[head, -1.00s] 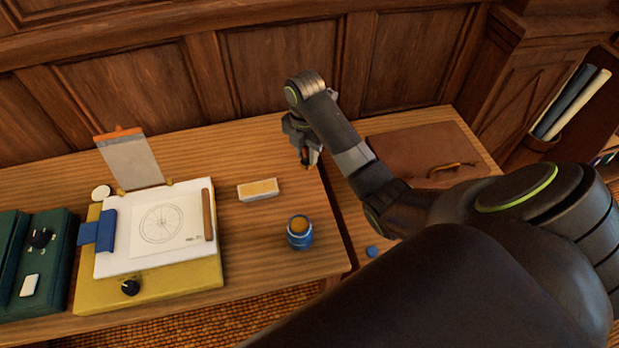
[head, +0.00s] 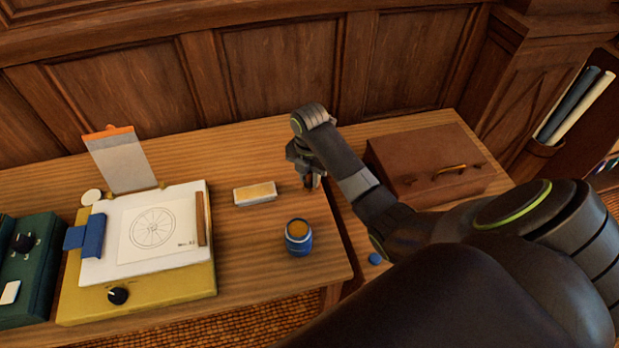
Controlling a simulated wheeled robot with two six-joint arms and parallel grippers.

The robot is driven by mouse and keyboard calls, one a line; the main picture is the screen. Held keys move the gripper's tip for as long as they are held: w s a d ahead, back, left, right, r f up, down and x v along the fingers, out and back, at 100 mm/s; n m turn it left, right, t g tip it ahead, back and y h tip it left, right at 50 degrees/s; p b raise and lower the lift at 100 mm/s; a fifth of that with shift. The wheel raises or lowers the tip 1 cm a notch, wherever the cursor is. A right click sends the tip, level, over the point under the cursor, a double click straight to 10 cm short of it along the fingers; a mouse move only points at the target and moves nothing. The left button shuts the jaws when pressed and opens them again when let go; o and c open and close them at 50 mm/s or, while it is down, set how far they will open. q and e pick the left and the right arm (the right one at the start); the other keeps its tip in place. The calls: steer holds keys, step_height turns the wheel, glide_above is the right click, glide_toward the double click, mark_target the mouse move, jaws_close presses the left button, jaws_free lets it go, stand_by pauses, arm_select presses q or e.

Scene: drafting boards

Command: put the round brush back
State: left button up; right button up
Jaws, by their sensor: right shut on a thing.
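My right gripper (head: 312,184) points down above the right end of the wooden desk. It is shut on a small brown-orange thing, which I take to be the round brush. Most of it is hidden by the fingers, so its shape is not clear. A blue jar (head: 298,246) with a brown-orange top stands on the desk in front of the gripper, apart from it. A pale block with a tan top (head: 255,198) lies left of the gripper. My left gripper is not in view.
A yellow drafting board (head: 190,283) with a wheel drawing (head: 152,228) and a clipboard (head: 122,163) are at the left. A brown case (head: 425,155) lies at the right. A small blue disc (head: 375,258) lies near my arm.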

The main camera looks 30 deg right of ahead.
steer(key=shift+f, duration=0.45)
steer(key=shift+f, duration=0.1)
steer(key=o, duration=1)
step_height(320, 180, up, 6)
steer(key=shift+w+f+b, duration=0.1)
steer(key=shift+f+b, duration=0.1)
steer(key=shift+b, duration=0.15)
step_height(320, 180, up, 5)
steer(key=p, duration=0.5)
steer(key=shift+f, duration=0.1)
steer(key=shift+r+p, duration=0.95)
steer(key=shift+p, duration=0.05)
